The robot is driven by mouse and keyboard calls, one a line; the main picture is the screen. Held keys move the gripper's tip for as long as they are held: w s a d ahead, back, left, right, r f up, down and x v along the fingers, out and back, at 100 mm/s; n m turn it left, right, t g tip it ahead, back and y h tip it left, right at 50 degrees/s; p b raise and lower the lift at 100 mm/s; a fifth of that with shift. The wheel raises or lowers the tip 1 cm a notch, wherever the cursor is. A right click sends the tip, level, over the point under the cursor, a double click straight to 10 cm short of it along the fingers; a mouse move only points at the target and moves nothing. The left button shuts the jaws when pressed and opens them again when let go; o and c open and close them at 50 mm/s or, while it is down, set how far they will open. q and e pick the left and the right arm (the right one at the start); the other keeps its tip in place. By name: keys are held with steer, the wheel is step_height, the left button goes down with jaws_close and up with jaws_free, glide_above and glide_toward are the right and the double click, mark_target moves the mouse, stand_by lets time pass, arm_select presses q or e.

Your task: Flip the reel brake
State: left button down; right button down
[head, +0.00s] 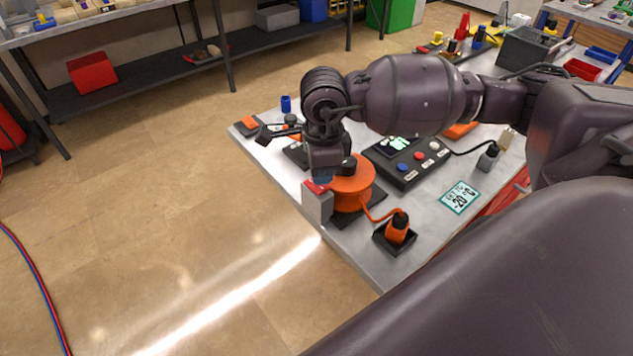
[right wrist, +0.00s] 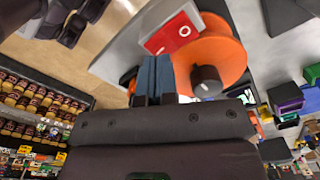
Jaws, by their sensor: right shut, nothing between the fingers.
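The orange reel (head: 352,188) with a black hub knob sits on a dark base near the table's front left edge. Beside it stands a grey block (head: 318,205) with a red top, which looks like the reel brake (head: 317,187). In the right wrist view the brake's red rocker (right wrist: 172,33) has a white mark, and the reel (right wrist: 215,55) is right of it. My right gripper (head: 322,176) points down just above the red part; its blue-grey fingers (right wrist: 154,72) are shut and empty. Contact with the rocker cannot be told. My left gripper is not in view.
An orange hose runs from the reel to an orange-and-black plug (head: 398,230) in a black holder. A control box (head: 408,160) with coloured buttons and a temperature card (head: 460,197) lie to the right. The floor left of the table (head: 367,268) is open.

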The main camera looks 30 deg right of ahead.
mark_target(322, 188)
steer(key=shift+f, duration=0.25)
steer(key=shift+f+b, duration=0.55)
steer(key=shift+b, duration=0.1)
stand_by(0.4)
steer(key=shift+f, duration=0.4)
steer(key=shift+b, duration=0.3)
steer(key=shift+r+p, duration=0.7)
steer(key=shift+r, duration=0.65)
steer(key=shift+r+p, duration=0.45)
steer(key=shift+r, duration=0.6)
steer(key=shift+r+p, duration=0.5)
steer(key=shift+r, duration=0.65)
